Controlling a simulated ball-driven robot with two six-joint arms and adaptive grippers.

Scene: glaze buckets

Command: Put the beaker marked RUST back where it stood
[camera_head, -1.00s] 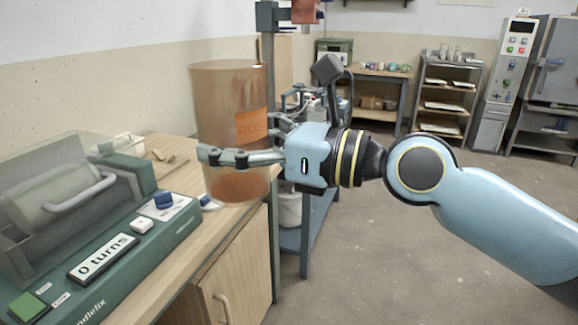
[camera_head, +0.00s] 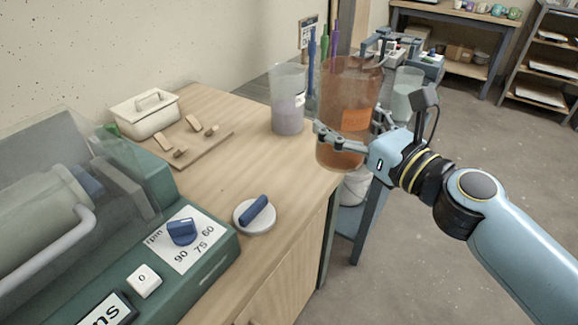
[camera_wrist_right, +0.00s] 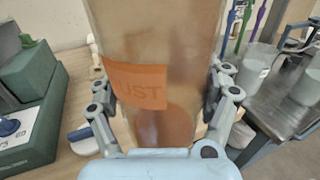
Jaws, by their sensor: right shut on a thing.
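The beaker marked RUST (camera_head: 348,100) is tall, clear and brown-tinted, with rust-coloured contents low inside. My right gripper (camera_head: 345,138) is shut around its lower part and holds it upright near the right edge of the wooden counter (camera_head: 230,165). In the right wrist view the beaker (camera_wrist_right: 155,60) fills the middle between both fingers, and its orange label (camera_wrist_right: 137,85) shows the letters UST. Whether its base touches anything is not clear. My left gripper is not in view.
A beaker with greyish contents (camera_head: 288,112) stands on the counter just left. Another pale beaker (camera_head: 405,92) stands behind on a grey bench. A round blue-handled lid (camera_head: 255,213), a wooden board (camera_head: 185,145), a white box (camera_head: 145,112) and the green machine (camera_head: 205,250) occupy the counter.

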